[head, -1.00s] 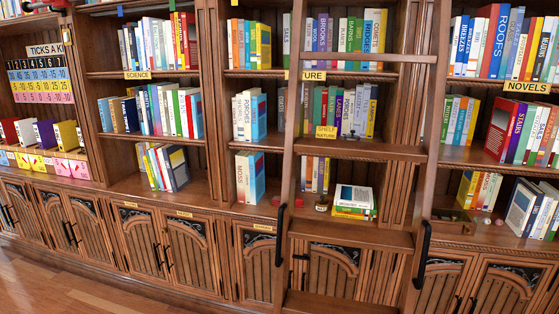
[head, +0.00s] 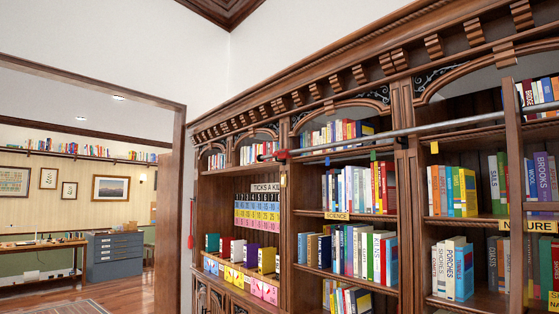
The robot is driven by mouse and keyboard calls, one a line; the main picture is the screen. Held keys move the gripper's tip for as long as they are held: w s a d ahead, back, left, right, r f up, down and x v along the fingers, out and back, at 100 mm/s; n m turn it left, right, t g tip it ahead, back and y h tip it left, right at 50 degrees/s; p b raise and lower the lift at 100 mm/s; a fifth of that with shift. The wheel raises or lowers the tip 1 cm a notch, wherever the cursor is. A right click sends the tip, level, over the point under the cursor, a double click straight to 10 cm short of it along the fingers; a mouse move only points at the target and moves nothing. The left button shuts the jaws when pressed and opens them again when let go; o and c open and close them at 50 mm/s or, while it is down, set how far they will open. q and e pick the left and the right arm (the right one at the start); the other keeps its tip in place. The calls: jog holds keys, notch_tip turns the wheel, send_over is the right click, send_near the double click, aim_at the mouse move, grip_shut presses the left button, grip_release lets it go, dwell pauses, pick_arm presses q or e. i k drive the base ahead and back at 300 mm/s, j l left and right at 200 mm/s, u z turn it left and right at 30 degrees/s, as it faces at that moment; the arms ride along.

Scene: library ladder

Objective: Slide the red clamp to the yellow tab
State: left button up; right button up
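The red clamp (head: 281,155) sits on the metal rail (head: 400,138) near the rail's left end, in front of the bookcase. A small yellow tab (head: 434,147) hangs just below the rail farther right, left of the ladder. Between them are a blue tab (head: 327,161) and a green tab (head: 373,156). Neither of my grippers is in view.
The wooden ladder (head: 515,160) stands at the right edge, in front of the shelves. Books fill the shelves (head: 345,216) below the rail. A doorway on the left opens to a room with a grey drawer cabinet (head: 114,257) and a desk.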

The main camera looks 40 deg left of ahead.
aim_at(284, 155)
jog(key=i+j, duration=0.25)
jog(key=j, duration=0.2)
jog(key=i+j+u, duration=0.15)
jog(key=j, duration=0.3)
jog(key=i+j, duration=0.4)
jog(key=j+u, duration=0.05)
